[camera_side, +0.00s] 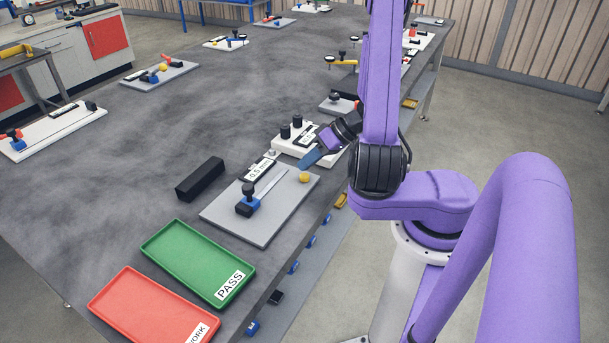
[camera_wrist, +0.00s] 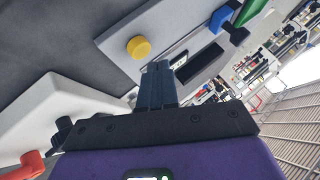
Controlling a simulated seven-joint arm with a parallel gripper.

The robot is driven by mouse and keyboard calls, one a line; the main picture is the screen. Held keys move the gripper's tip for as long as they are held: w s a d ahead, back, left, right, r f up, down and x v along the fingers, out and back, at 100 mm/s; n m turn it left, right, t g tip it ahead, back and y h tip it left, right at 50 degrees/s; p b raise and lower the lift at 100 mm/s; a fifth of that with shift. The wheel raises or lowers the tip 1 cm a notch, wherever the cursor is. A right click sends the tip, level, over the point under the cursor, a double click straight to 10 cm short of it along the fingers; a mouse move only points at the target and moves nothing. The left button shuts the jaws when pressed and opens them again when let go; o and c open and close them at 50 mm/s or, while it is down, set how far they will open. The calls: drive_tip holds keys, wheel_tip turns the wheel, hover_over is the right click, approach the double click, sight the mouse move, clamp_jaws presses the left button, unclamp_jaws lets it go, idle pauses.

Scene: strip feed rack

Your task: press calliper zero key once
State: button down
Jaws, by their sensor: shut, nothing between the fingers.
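A grey plate (camera_side: 222,212) lies on the dark bench and carries a round yellow button (camera_side: 304,178) near its right corner. The button also shows in the wrist view (camera_wrist: 138,47). A white block (camera_side: 284,152) with two black knobs and a small dark display panel stands just behind the plate; part of it is hidden by my arm. I cannot tell for sure which part is the calliper zero key. My gripper (camera_side: 304,165) is shut and empty, pointing down close above and behind the yellow button. In the wrist view its fingertips (camera_wrist: 158,66) show just right of the button.
A blue clamp with a black knob (camera_side: 248,200) holds a thin strip on the plate. A black bar (camera_side: 200,179), a green PASS tray (camera_side: 170,233) and a red tray (camera_side: 130,288) lie nearby. Other fixtures line the bench farther back. The bench's middle is clear.

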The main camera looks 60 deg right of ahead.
sight(308, 175)
drive_tip(key=shift+f, duration=0.1)
idle(0.6)
drive_tip(key=shift+f, duration=0.35)
drive_tip(key=shift+f, duration=0.4)
idle(0.7)
drive_tip(key=shift+r, duration=0.85)
drive_tip(key=shift+r, duration=2.5)
